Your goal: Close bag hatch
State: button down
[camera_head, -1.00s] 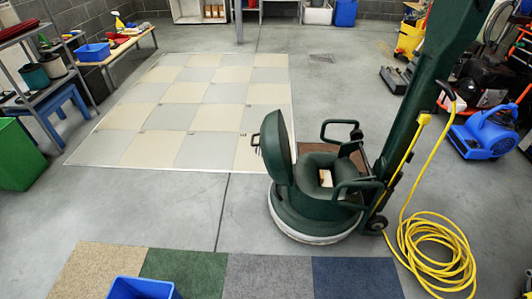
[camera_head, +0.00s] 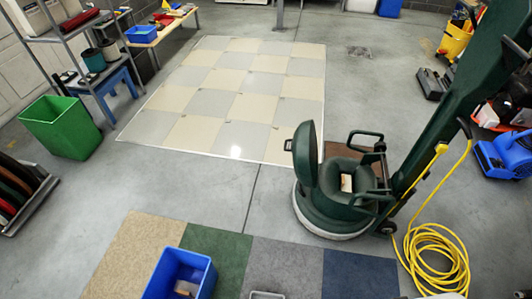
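A dark green floor machine (camera_head: 325,215) stands on the grey concrete right of centre. Its hatch (camera_head: 305,158), a rounded lid with a small handle (camera_head: 288,145) on its left side, stands upright on the left of the opening. The hatch is open. Inside the opening a small pale block (camera_head: 347,183) with a brown part shows in the dark bag space. A black bar handle (camera_head: 365,136) stands up behind the opening. My gripper is not in view.
A yellow cable coil (camera_head: 437,256) lies right of the machine. Carpet tiles (camera_head: 281,275) and a blue bin (camera_head: 205,268) are in front. A chequered floor area (camera_head: 235,95) spreads behind. A green bin (camera_head: 62,127) stands at left. Bare concrete (camera_head: 150,190) is clear at left.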

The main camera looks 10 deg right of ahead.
aim_at(304, 150)
jog(key=i+l+u, duration=0.1)
jog(key=u, duration=0.25)
jog(key=i+l+u, duration=0.2)
jog(key=u, duration=0.2)
jog(key=i+l+u, duration=0.1)
jog(key=i+l, duration=0.15)
jog(key=i+l+u, duration=0.1)
jog(key=l, duration=0.35)
jog(key=i+l+u, duration=0.1)
jog(key=i+l, duration=0.2)
jog(key=i+l+u, duration=0.1)
jog(key=l, duration=0.35)
jog(key=i+l, duration=0.35)
jog(key=l, duration=0.25)
